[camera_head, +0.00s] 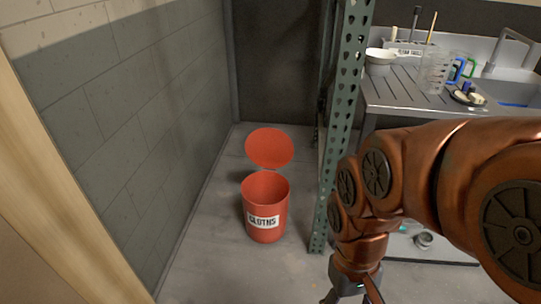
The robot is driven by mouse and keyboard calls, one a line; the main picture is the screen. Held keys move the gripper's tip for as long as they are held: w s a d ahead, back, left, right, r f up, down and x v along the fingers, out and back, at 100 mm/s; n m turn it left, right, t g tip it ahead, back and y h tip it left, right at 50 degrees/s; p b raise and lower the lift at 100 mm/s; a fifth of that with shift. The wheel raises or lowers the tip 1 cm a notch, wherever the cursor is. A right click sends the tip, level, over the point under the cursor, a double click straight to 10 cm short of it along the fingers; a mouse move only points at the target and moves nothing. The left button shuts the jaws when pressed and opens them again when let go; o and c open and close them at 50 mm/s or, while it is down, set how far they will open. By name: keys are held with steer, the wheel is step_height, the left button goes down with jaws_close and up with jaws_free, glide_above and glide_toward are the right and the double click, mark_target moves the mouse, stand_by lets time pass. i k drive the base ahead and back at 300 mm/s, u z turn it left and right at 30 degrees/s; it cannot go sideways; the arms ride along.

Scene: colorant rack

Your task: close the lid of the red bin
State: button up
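The red bin (266,232) stands upright on the floor in the corner between the wall and the rack. It has a white label reading "CLOTHS" on its front. Its round red lid (269,147) is up at the back of the rim, so the mouth is open and the red inside shows. My gripper (352,297) is at the bottom edge, right of the bin and nearer to me, apart from it. Only its upper part shows; its fingertips are cut off by the frame.
A green perforated rack post (343,125) stands just right of the bin. A grey block wall (130,120) is on the left. A sink counter (395,95) with jugs and a bowl is at the right. Grey floor (215,240) is clear around the bin's front.

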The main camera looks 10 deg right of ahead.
mark_target(269, 148)
steer(key=z, duration=0.25)
steer(key=i, duration=1.05)
steer(key=u, duration=0.25)
